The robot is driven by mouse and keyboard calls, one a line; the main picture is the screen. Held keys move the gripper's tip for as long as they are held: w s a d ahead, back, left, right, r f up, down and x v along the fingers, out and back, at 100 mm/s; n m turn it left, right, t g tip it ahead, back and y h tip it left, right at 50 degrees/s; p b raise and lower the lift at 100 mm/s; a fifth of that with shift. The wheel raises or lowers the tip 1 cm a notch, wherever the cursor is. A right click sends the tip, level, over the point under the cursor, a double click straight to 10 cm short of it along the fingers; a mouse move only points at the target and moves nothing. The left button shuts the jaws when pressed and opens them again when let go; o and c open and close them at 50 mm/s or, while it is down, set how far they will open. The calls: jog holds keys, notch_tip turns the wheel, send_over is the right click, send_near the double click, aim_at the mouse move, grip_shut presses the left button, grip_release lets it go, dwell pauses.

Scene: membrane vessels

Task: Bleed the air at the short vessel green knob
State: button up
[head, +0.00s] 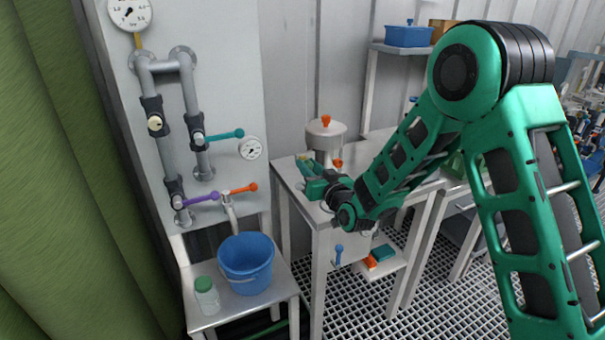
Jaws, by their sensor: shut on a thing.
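A pale cylindrical vessel (326,138) with an orange knob (326,120) on top and an orange part (338,163) low on its side stands on the metal table. My green gripper (306,164) is over the table's left part, just left of and in front of this vessel. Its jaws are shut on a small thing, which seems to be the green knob. The knob is hard to tell from my green fingers. My gripper and wrist hide whatever carries it, so I cannot make out the short vessel.
A pipe panel (232,90) with coloured levers and gauges (130,12) stands at the left. Below it, a blue bucket (246,265) and a green-capped jar (207,296) stand on a low stand. A blue-handled valve (338,254) sits under the table. Grating floor (450,312) lies at the right.

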jog(key=n, duration=0.4)
jog(key=shift+d+f, duration=0.1)
jog(key=shift+d, duration=0.1)
jog(key=n, duration=0.3)
jog(key=shift+n, duration=0.4)
jog(key=m, duration=0.3)
jog(key=shift+w+d, duration=0.1)
jog(key=shift+d, duration=0.05)
jog(key=m, duration=1)
jog(key=shift+m, duration=0.3)
